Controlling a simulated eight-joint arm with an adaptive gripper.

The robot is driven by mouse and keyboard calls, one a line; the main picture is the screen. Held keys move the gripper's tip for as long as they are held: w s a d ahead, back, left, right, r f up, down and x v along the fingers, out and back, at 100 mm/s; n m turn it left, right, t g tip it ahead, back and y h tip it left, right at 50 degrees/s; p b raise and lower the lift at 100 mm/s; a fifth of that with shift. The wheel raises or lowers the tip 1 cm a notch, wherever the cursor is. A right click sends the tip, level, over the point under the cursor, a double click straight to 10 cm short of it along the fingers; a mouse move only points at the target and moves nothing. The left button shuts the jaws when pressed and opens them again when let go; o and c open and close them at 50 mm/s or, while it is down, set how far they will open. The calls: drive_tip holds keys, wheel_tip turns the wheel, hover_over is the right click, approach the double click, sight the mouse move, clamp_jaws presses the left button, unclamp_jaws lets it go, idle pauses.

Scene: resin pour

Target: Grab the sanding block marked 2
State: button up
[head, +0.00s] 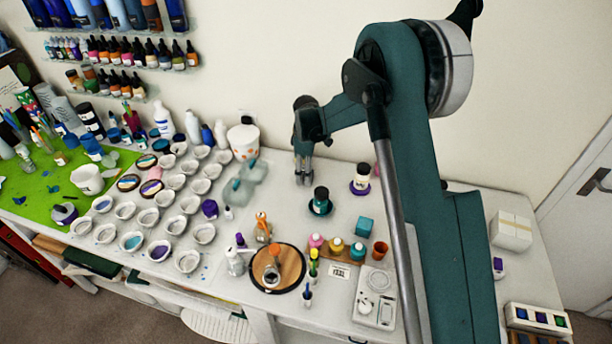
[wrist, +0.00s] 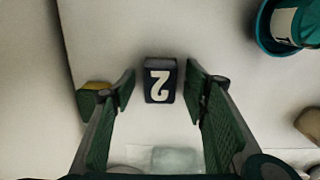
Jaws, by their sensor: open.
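The sanding block marked 2 (wrist: 160,72) is a small dark navy block with a white 2 on its face, seen upside down in the wrist view. It sits on the pale table surface. My gripper (wrist: 158,88) is open, with one green-padded finger to the left of the block and one to the right, and gaps between. The fingers do not appear to touch it. In the head view my gripper (head: 303,176) points down at the back of the table near the wall. I cannot make out the block there.
A yellow and green block (wrist: 93,98) lies beside the left finger. A teal holder with a jar (wrist: 292,22) is at the upper right, and a pale translucent piece (wrist: 178,160) is at the bottom. In the head view, white cups crowd the table's left; a teal cube (head: 364,228) stands right.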

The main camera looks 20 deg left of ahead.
drive_tip(key=shift+c, duration=0.7)
drive_tip(key=c, duration=0.8)
drive_tip(key=shift+c, duration=0.2)
drive_tip(key=shift+r, duration=0.1)
drive_tip(key=shift+r, duration=4.9)
